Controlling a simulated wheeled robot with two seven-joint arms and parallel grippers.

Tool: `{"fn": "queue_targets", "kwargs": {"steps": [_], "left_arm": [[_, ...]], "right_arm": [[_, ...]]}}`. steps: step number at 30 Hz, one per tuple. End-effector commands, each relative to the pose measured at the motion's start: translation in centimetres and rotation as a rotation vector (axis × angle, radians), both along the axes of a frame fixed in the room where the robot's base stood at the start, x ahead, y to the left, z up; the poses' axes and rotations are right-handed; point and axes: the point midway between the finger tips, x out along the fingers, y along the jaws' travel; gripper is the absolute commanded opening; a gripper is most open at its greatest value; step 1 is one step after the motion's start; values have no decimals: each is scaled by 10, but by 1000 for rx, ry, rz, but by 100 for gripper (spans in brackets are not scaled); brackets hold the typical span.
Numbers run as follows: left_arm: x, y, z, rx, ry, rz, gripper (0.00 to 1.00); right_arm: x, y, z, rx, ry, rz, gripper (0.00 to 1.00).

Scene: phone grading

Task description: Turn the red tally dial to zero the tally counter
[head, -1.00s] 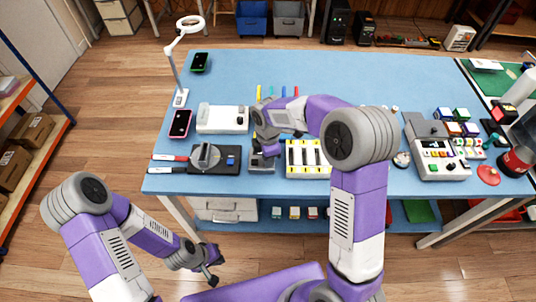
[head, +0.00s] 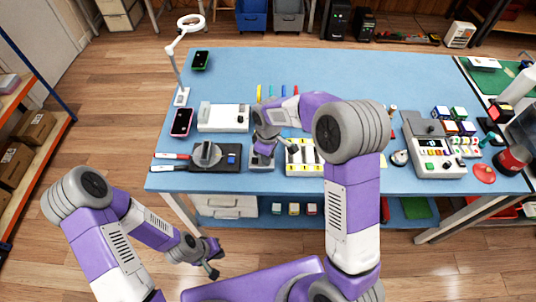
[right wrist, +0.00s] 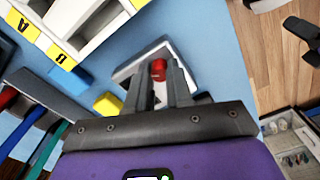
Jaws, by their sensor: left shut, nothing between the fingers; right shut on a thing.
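The red tally dial (right wrist: 158,68) shows in the right wrist view, on the pale top of the tally counter (right wrist: 146,70). My right gripper (right wrist: 160,76) is shut on the dial, its two fingers close on either side of it. In the head view the counter (head: 261,162) is a small grey box near the table's front edge, with my right gripper (head: 264,148) right over it; the dial is hidden there. The counter's readout cannot be made out. My left gripper (head: 213,272) is shut and empty, low in front of the table.
Left of the counter is a black device with a grey knob (head: 207,154). Right of it is a white slotted tray with yellow labels (head: 304,158). A white box (head: 223,117) and a phone (head: 182,122) lie behind. The blue table (head: 330,75) is clear toward the back.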

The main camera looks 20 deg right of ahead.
Motion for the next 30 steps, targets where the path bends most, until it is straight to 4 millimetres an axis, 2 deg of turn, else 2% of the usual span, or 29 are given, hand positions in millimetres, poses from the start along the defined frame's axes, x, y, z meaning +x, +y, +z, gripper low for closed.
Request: {"fn": "queue_targets", "kwargs": {"steps": [17, 18, 23, 30], "left_arm": [[0, 0, 1, 0, 0, 0, 0], [0, 0, 1, 0, 0, 0, 0], [0, 0, 1, 0, 0, 0, 0], [0, 0, 1, 0, 0, 0, 0]], "right_arm": [[0, -1, 0, -1, -1, -37, 0], [0, -1, 0, -1, -1, -37, 22], [0, -1, 0, -1, -1, -36, 46], [0, 0, 0, 0, 0, -35, 46]]}}
